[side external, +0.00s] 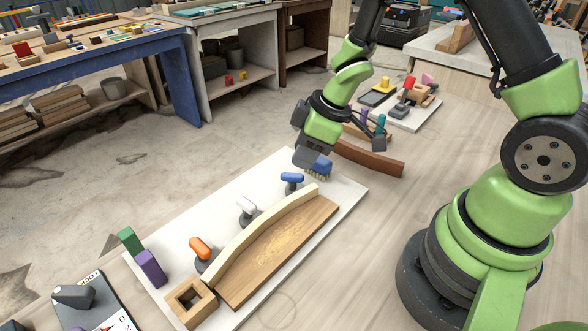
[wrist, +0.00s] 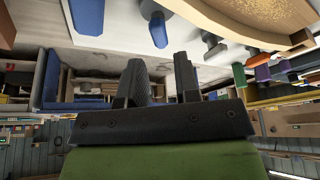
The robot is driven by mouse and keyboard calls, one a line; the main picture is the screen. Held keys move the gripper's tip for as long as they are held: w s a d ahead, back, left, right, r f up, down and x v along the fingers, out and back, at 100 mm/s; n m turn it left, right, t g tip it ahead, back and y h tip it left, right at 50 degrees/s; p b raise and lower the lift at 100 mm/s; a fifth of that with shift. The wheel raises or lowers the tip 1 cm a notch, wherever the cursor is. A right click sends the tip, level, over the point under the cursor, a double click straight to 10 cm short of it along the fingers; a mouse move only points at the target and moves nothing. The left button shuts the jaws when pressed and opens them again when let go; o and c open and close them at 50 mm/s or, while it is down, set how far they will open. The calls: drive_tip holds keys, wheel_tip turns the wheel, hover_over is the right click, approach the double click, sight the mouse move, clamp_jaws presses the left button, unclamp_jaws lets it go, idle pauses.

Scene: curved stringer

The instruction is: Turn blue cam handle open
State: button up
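The blue cam handle (side external: 291,178) sits on a dark base near the far end of the white board (side external: 345,190), beside the pale curved strip (side external: 262,235). In the wrist view the blue cam handle (wrist: 158,30) shows above my gripper's fingers. My gripper (side external: 309,160) is low over the far end of the board, a little beyond and to the right of the handle. In the wrist view my gripper (wrist: 161,65) has its two fingers apart with nothing between them. They appear clear of the handle.
White (side external: 246,205) and orange (side external: 199,247) cam handles stand along the strip. A wooden panel (side external: 280,245) lies inside the curve. A brown curved piece (side external: 368,158) lies behind.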

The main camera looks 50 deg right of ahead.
sight(292, 173)
drive_tip(key=shift+x, duration=2.7)
drive_tip(key=shift+c, duration=0.4)
clamp_jaws()
